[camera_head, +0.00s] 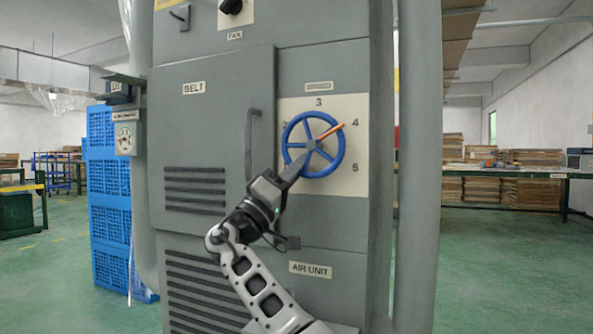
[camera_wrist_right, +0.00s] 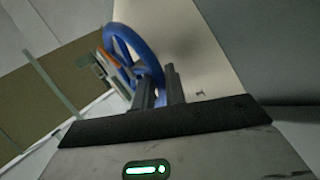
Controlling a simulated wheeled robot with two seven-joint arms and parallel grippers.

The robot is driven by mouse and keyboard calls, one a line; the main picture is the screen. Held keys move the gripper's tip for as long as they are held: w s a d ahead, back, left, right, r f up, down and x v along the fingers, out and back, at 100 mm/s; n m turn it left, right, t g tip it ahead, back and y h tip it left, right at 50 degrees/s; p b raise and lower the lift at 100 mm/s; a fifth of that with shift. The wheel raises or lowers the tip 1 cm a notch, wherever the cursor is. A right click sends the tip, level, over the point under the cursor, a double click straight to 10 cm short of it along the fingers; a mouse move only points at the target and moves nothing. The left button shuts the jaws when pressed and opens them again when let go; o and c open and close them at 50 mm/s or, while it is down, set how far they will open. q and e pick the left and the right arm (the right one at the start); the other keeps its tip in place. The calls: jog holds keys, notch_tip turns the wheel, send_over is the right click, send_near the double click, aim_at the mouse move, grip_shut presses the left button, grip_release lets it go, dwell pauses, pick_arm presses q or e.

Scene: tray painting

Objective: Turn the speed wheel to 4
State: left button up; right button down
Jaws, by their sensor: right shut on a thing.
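The blue speed wheel (camera_head: 340,155) is on a pale dial plate on the grey cabinet, with marks 3, 4 and 5 readable around it. Its orange pointer (camera_head: 331,131) slants up and right, with its tip close beside the 4 (camera_head: 355,121). My right gripper (camera_head: 294,168) reaches the wheel from the lower left and is shut on it. In the right wrist view, the wheel's rim (camera_wrist_right: 151,62) runs down to between the fingers of my right gripper (camera_wrist_right: 160,85). The fingers hide part of the wheel. My left gripper is not in view.
A vertical door handle (camera_head: 249,145) stands out left of the wheel. A black knob (camera_head: 231,6) is above, under which a label reads FAN. Blue crates (camera_head: 109,215) are stacked left of the cabinet. A grey pipe (camera_head: 418,200) runs up its right side.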

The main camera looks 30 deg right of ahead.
jog(key=c, duration=1.8)
grip_release()
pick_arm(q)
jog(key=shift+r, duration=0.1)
